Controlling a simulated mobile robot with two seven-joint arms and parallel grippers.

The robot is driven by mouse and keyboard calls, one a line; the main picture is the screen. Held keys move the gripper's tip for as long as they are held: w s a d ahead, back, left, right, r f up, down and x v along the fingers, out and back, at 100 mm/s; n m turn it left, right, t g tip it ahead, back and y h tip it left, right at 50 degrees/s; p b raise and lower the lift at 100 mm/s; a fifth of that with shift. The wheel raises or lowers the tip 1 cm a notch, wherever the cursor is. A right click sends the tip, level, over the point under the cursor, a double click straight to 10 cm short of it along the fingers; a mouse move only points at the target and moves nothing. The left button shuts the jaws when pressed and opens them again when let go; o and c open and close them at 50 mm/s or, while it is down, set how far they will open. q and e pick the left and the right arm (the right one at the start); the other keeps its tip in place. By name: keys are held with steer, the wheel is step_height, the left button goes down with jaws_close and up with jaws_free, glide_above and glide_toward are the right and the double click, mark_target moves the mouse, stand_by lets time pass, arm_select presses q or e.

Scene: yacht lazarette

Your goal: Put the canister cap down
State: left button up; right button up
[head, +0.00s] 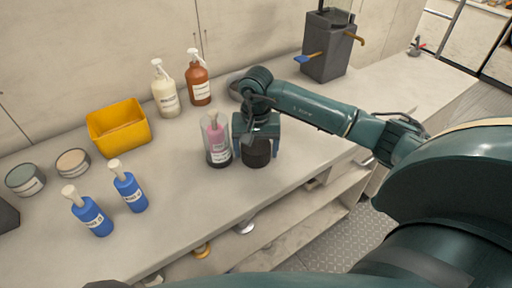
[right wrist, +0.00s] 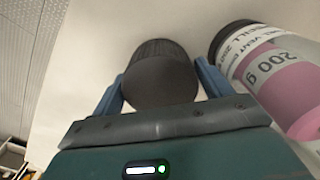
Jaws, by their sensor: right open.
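The black canister cap (head: 257,153) stands on the pale counter, near its front edge. In the right wrist view the cap (right wrist: 160,75) sits between the two blue fingers of my right gripper (right wrist: 160,88). The right gripper (head: 256,135) is open around the cap, in the head view just above and behind it. A clear canister (head: 218,150) with pink contents and a white label stands just left of the cap. The canister also shows at the right of the right wrist view (right wrist: 280,85), with "200 g" on its label. My left gripper is not seen.
Left on the counter are two blue bottles (head: 92,216), two round tins (head: 73,162) and a yellow bin (head: 119,127). Cream and brown pump bottles (head: 198,82) stand behind. A grey box (head: 327,55) stands at the back right. Counter right of the cap is clear.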

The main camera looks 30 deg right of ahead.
mark_target(256, 144)
steer(key=shift+r+p, duration=0.45)
steer(key=shift+r, duration=0.1)
step_height(256, 144, up, 5)
steer(key=shift+f+b, duration=0.1)
steer(key=shift+b, duration=0.6)
arm_select(q)
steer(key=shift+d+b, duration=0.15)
steer(key=shift+b, duration=0.2)
arm_select(e)
step_height(256, 144, up, 7)
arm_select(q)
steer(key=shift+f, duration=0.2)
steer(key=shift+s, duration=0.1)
arm_select(e)
steer(key=shift+f, duration=0.1)
